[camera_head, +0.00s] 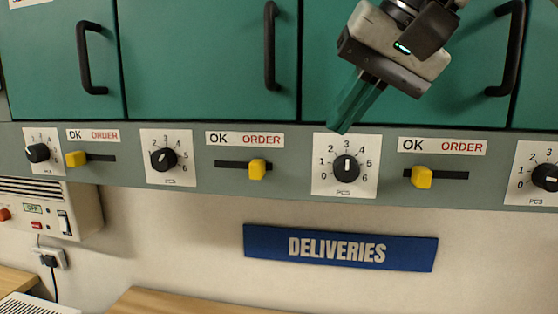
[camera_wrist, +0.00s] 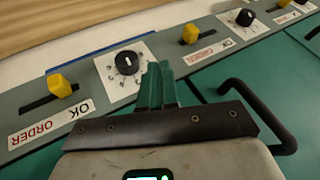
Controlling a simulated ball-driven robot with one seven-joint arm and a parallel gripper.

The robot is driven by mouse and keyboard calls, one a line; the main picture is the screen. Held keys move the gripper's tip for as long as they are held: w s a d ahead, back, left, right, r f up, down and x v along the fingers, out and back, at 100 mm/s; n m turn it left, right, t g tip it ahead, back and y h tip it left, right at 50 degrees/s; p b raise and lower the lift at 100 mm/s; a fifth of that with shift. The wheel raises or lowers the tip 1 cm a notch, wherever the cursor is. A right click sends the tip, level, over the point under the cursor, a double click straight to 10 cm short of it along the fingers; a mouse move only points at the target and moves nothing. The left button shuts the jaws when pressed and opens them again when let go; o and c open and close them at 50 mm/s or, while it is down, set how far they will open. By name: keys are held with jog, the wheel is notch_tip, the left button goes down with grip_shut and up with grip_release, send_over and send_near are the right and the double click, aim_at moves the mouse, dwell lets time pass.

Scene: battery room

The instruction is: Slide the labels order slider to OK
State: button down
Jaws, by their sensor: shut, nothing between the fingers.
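Three yellow sliders sit in black slots under OK/ORDER strips in the head view. The left one (camera_head: 76,159) and right one (camera_head: 421,177) stand at the OK end; the middle one (camera_head: 257,169) stands toward ORDER. No tag reading "labels" is legible, so I cannot tell which slider it names. The wrist view, upside down, shows the right slider (camera_wrist: 61,85) and the middle slider (camera_wrist: 190,33). My gripper (camera_head: 340,130) has its green fingers together, empty, pointing down just above a dial between these two sliders. Its fingers also show in the wrist view (camera_wrist: 160,80); they appear apart from both sliders.
Black dials, including the one below my fingers (camera_head: 346,168), alternate with sliders along the grey rail. Green doors above carry protruding black handles (camera_head: 270,45). A blue DELIVERIES sign (camera_head: 340,248) hangs below. A wall box (camera_head: 55,212) and wooden surfaces are lower left.

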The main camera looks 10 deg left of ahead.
aim_at(279, 163)
jog(key=p+x, duration=0.2)
jog(key=x, duration=0.6)
jog(key=shift+w+a+f, duration=0.2)
jog(key=shift+a+f, duration=0.05)
jog(key=shift+f, duration=0.05)
jog(key=a+p, duration=0.1)
jog(key=a, duration=0.2)
jog(key=shift+w+a+f+p, duration=0.15)
jog(key=shift+p, duration=0.25)
jog(key=shift+a+f, duration=0.2)
jog(key=shift+a, duration=0.3)
